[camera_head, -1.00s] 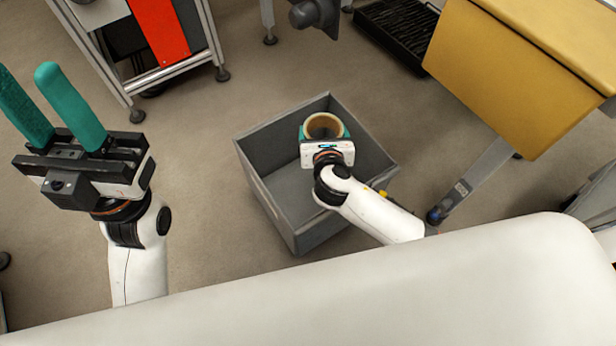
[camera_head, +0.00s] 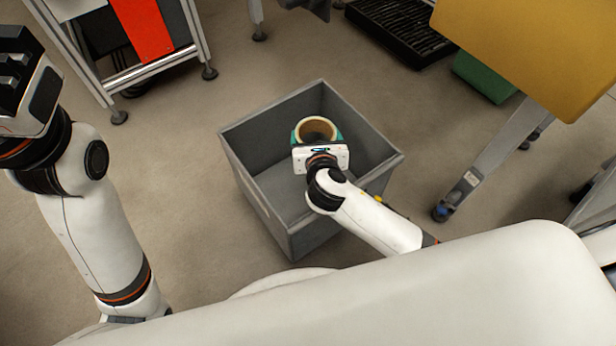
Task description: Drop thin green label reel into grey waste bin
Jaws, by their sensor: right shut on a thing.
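The label reel (camera_head: 316,121) is a short ring with a tan core and a thin green outer edge. My right gripper (camera_head: 317,132) has its teal fingers closed on both sides of it. The grey waste bin (camera_head: 262,203) stands open on the floor. The reel and right gripper show over the bin's opening, near its back right; their exact height against the rim is hard to tell.
A metal-framed cart (camera_head: 165,72) with a red panel stands at the upper left. A yellow-topped table (camera_head: 530,50) with a grey leg is at the right. A black ridged tray (camera_head: 400,30) and a green box (camera_head: 484,76) lie beyond the bin. Floor left of the bin is clear.

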